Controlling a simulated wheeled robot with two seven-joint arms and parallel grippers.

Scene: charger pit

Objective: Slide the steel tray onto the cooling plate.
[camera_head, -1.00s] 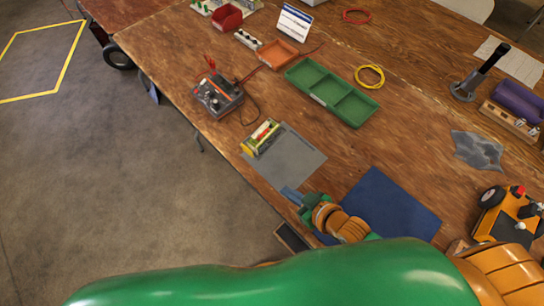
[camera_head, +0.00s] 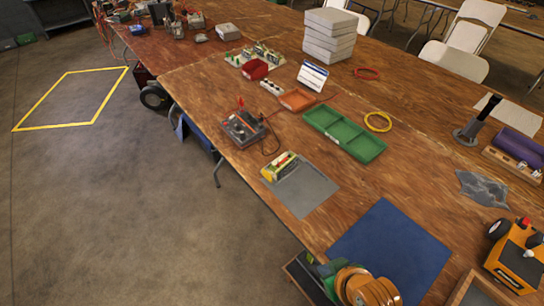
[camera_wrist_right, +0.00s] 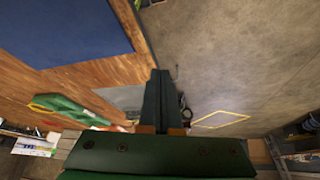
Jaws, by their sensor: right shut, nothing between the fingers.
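A flat grey sheet (camera_head: 305,190) lies near the table's front edge, with a small yellow and red block (camera_head: 279,166) at its far left end. A flat blue sheet (camera_head: 390,250) lies nearer me. I cannot tell for sure which is the steel tray or the cooling plate. My right gripper (camera_head: 316,263) is at the table's front edge, beside the blue sheet's left corner and apart from the grey sheet. In the right wrist view its fingers (camera_wrist_right: 162,100) are together and empty, with the grey sheet (camera_wrist_right: 120,97) beyond. My left gripper is not in view.
A black tester (camera_head: 242,128) and a green compartment tray (camera_head: 344,134) stand beyond the grey sheet. An orange wheeled device (camera_head: 518,255) and a crumpled grey cloth (camera_head: 484,187) lie to the right. Bare wood surrounds the sheets; open floor (camera_head: 130,210) lies left.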

